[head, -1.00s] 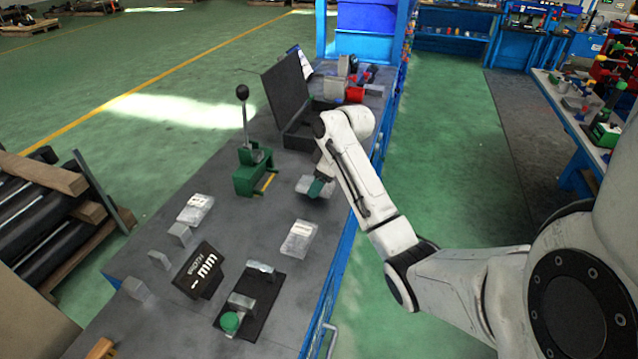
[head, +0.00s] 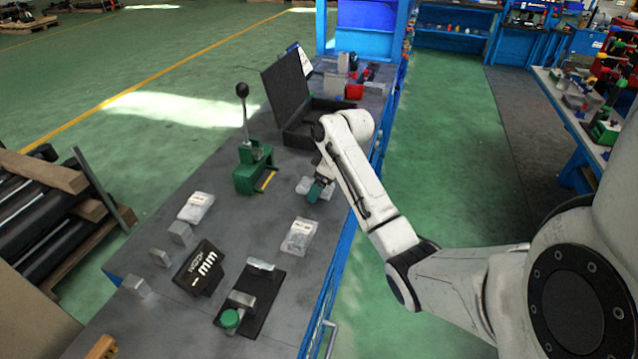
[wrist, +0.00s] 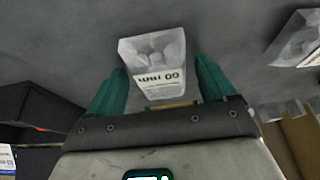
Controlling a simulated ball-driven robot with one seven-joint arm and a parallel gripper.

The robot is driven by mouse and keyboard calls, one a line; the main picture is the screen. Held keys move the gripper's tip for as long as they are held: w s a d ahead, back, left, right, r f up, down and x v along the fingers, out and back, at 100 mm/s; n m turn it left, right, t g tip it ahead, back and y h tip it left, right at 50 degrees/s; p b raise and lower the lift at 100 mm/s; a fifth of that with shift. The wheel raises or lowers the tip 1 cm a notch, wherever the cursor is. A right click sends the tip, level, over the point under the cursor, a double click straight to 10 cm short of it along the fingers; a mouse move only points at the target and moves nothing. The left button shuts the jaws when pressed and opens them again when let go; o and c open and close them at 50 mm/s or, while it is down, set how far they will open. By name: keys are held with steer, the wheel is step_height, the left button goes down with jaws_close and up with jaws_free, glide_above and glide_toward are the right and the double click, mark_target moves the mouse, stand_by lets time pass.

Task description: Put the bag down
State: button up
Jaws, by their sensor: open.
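A clear plastic bag with a white printed label (wrist: 155,62) shows between the two green fingers of my open gripper (wrist: 158,74) in the wrist view. Gaps show between the bag and both fingers. In the head view the same bag (head: 305,185) appears to lie on the dark grey bench top (head: 245,215), in front of the open black case. My gripper (head: 318,190) is right over it and hides part of it.
Two similar bags lie nearby, one left (head: 196,207) and one nearer (head: 299,238). A green lever press (head: 253,172) stands left of my gripper. The open black case (head: 290,90) is behind it.

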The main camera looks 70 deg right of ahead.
steer(key=p+v, duration=0.2)
steer(key=v, duration=1)
